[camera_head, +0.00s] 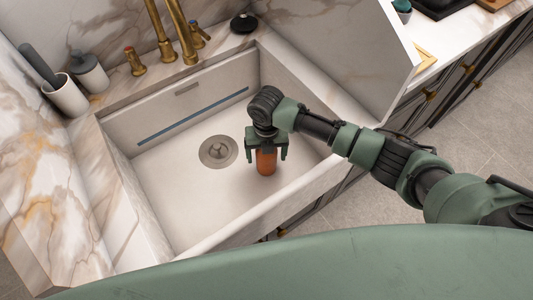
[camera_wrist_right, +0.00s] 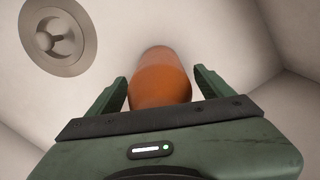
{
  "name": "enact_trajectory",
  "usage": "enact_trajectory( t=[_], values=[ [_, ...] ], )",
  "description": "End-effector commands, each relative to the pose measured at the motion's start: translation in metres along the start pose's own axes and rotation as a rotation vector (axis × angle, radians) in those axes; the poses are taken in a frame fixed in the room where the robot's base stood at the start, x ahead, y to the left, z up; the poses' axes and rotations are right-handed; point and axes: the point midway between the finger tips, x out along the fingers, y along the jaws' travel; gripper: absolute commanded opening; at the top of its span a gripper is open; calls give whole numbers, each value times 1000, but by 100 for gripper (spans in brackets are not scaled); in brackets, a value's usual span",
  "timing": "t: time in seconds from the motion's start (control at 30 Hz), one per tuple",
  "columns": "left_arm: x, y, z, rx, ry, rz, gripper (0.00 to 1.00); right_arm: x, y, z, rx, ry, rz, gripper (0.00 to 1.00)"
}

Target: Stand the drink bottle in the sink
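The orange-brown drink bottle (camera_head: 266,162) is upright inside the white sink (camera_head: 185,190), right of the drain, and appears to stand on the sink floor. My right gripper (camera_head: 267,157) points down over it. Its two fingers are spread on either side of the bottle, with a gap showing on each side. The right wrist view shows the bottle (camera_wrist_right: 160,80) between the open fingers of the right gripper (camera_wrist_right: 160,85). The bottle's upper end is hidden by the gripper. My left gripper is not in view.
The round drain (camera_head: 218,151) lies left of the bottle. Brass taps (camera_head: 180,35) stand behind the sink. The sink's front wall (camera_head: 265,212) is close to my arm.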

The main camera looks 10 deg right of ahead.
Motion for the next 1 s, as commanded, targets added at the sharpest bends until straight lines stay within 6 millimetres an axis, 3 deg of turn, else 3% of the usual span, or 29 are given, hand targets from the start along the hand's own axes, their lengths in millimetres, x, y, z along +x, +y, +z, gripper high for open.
enact_trajectory(
  t=[0.37,0.8,1.0],
  values=[
    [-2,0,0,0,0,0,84,-8,0,0,0,-1,0,80],
    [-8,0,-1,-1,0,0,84,-94,0,1,-2,-3,1,80],
    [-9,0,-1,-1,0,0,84,-118,0,0,-1,0,0,80]
  ],
)
